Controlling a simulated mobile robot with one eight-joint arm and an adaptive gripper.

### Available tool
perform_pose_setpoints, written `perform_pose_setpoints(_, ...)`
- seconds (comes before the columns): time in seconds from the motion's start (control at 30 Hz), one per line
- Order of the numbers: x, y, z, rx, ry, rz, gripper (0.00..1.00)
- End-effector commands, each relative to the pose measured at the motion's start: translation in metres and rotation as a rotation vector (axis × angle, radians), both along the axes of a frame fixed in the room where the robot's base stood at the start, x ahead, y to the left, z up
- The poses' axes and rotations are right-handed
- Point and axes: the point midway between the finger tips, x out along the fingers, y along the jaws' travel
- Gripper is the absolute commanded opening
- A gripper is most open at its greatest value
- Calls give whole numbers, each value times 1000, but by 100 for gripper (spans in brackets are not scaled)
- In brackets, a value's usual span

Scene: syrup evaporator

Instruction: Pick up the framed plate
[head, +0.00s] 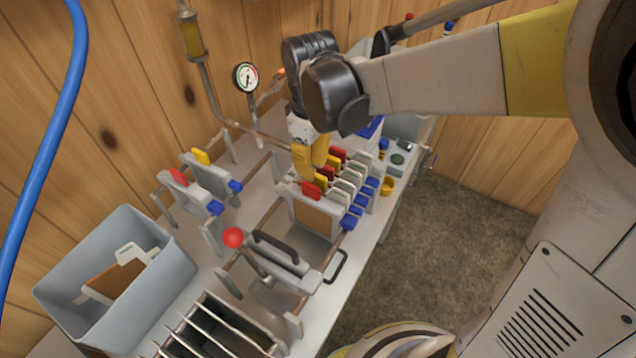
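A grey-framed plate with a brown panel (316,213) stands upright at the near end of a row on the rails, with a red tab on top and a blue tab at its right. Another grey-framed brown panel (116,281) leans inside a grey bin at the lower left. I cannot tell which of them is the framed plate. My gripper (311,166) points down over the far left of the row, its yellow fingers close together near the plate tops. Whether they touch or hold a plate is hidden.
Several upright plates (352,186) with red, yellow and blue tabs fill the row. A red-knobbed lever (233,238) and clamp stand in front. A slotted rack (228,328) is at the bottom, the grey bin (165,285) at left. A gauge (245,77) rises behind.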

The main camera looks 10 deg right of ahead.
Motion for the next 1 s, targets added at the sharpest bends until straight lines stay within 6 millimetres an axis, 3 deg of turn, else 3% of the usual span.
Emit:
perform_pose_setpoints(0.1,1,0,-21,0,0,0,18)
perform_pose_setpoints(0.37,1,-1,-39,0,0,1,18)
perform_pose_setpoints(0.6,1,-3,-77,0,0,1,18)
perform_pose_setpoints(0.87,-1,-3,-81,1,2,1,18)
perform_pose_setpoints(0.93,-1,-3,-81,1,2,1,0)
perform_pose_setpoints(1.0,-1,-3,-81,1,2,2,0)
